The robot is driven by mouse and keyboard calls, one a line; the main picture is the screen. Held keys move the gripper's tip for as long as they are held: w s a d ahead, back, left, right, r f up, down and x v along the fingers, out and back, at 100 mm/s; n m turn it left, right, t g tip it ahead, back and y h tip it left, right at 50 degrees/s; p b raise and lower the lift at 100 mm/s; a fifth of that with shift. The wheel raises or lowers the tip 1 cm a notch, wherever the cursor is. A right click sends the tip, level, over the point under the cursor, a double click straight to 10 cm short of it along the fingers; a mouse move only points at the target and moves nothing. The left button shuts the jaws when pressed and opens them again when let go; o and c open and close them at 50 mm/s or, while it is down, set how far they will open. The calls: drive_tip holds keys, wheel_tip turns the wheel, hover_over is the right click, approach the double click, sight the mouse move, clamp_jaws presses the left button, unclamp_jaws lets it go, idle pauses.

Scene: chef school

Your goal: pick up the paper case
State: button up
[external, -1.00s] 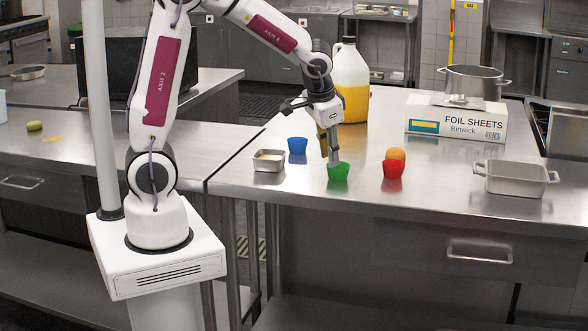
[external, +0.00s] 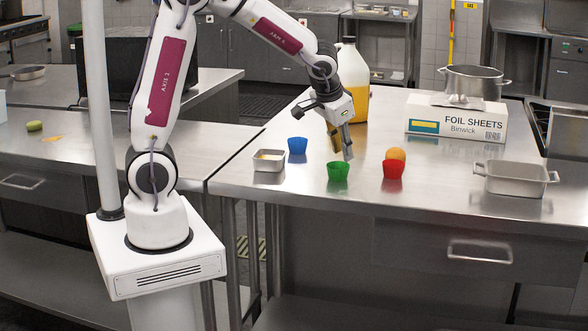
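Three paper cases stand on the steel worktop: a blue one (external: 297,146) at the left, a green one (external: 338,172) in the middle and a red one (external: 392,169) at the right. My gripper (external: 344,154) points down, just above and slightly right of the green case in the picture. It looks clear of the case, and no case shows between its fingers. The fingers are small and partly overlap from this side, so their opening is unclear.
A small metal tin (external: 269,160) is left of the blue one. A jug of yellow liquid (external: 354,104) stands behind my gripper.

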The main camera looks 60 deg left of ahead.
sight(342, 166)
drive_tip(key=shift+w+a+f, duration=0.15)
drive_tip(key=shift+w+f, duration=0.05)
drive_tip(key=shift+f, duration=0.4)
drive_tip(key=shift+f, duration=0.1)
drive_tip(key=shift+w+a+f, duration=0.1)
drive_tip(key=shift+a+f, duration=0.1)
drive_tip(key=shift+f, duration=0.4)
drive_tip(key=shift+w+a+f, duration=0.1)
drive_tip(key=shift+a+f, duration=0.1)
drive_tip(key=shift+f, duration=0.35)
drive_tip(key=shift+w+a+f, duration=0.1)
drive_tip(key=shift+a+f, duration=0.1)
drive_tip(key=shift+f, duration=0.4)
drive_tip(key=shift+w+a+f, duration=0.15)
drive_tip(key=shift+w+f, duration=0.05)
drive_tip(key=shift+f, duration=0.45)
clamp_jaws()
